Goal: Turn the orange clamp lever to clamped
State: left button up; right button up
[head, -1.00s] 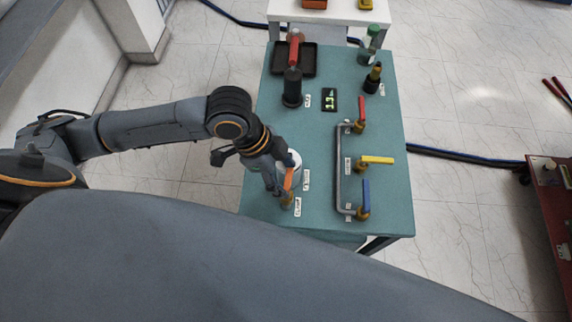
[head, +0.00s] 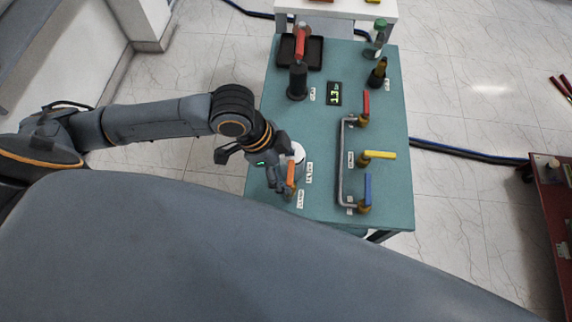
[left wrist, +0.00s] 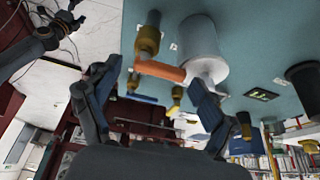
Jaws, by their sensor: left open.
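The orange clamp lever (head: 291,174) sits near the left front edge of the teal table, beside a white cylinder (head: 297,152). In the left wrist view the lever (left wrist: 160,71) runs from a brass fitting (left wrist: 148,40) toward the pale cylinder (left wrist: 200,48). My left gripper (head: 278,162) is at the lever's left side in the head view. In the left wrist view its two fingers (left wrist: 152,85) are spread apart, with the lever beyond and between them. I cannot tell whether either finger touches it. A dark arm at the upper left of the wrist view is probably my right one, its gripper (left wrist: 66,22) too small to read.
A grey pipe (head: 341,165) with red (head: 366,102), yellow (head: 378,155) and blue (head: 367,188) valve handles stands to the lever's right. A black post (head: 297,82), a small display (head: 334,93) and a dark tray (head: 315,53) are farther back on the teal table (head: 320,215).

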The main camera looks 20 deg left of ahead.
pick_arm(q)
jog(key=v, duration=0.7)
jog(key=shift+a+r, duration=0.2)
jog(key=shift+r, duration=0.2)
jog(key=shift+s, duration=0.15)
